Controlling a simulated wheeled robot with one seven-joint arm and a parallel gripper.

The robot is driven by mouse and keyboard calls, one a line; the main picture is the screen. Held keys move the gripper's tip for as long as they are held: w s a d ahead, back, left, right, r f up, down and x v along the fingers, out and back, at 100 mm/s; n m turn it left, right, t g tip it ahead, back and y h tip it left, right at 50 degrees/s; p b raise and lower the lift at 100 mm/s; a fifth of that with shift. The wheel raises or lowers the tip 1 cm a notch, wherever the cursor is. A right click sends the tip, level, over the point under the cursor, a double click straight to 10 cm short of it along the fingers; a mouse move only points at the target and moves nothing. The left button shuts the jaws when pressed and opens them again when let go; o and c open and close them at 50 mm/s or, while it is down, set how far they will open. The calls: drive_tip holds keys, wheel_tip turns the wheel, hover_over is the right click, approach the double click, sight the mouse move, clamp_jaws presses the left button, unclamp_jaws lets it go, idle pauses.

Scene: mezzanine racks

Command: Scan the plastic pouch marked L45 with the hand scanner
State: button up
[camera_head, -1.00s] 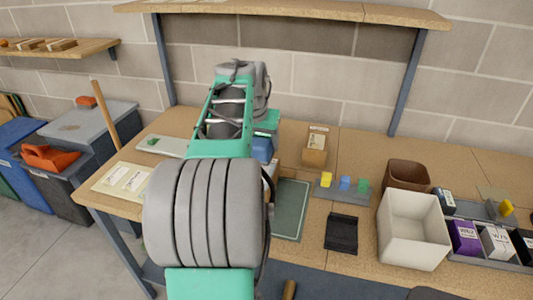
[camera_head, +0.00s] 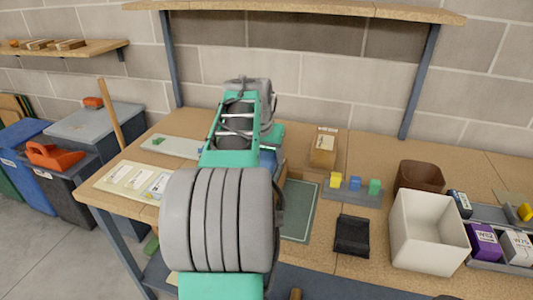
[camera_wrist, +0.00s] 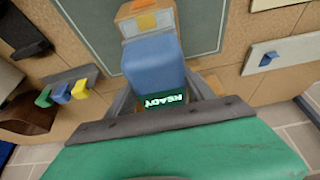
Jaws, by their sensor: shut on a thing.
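My gripper (camera_wrist: 160,92) is shut on a blue hand scanner (camera_wrist: 153,62), seen in the wrist view between its grey fingers. The scanner's small green screen reads READY. I can read no L45 mark, so I cannot identify the pouch.
Right of the mat are a rack of coloured blocks (camera_head: 352,192), a flat black item (camera_head: 351,236), a white bin (camera_head: 428,238) and a brown bin (camera_head: 419,177). A tan labelled box (camera_head: 323,148) stands behind. Cards (camera_head: 128,179) and a pale tray (camera_head: 170,147) lie left.

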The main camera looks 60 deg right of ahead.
drive_tip(key=shift+f+b, duration=0.65)
drive_tip(key=shift+f, duration=0.2)
idle(0.9)
drive_tip(key=shift+r, duration=0.1)
wheel_tip(320, 180, up, 7)
drive_tip(key=p, duration=0.5)
idle(0.6)
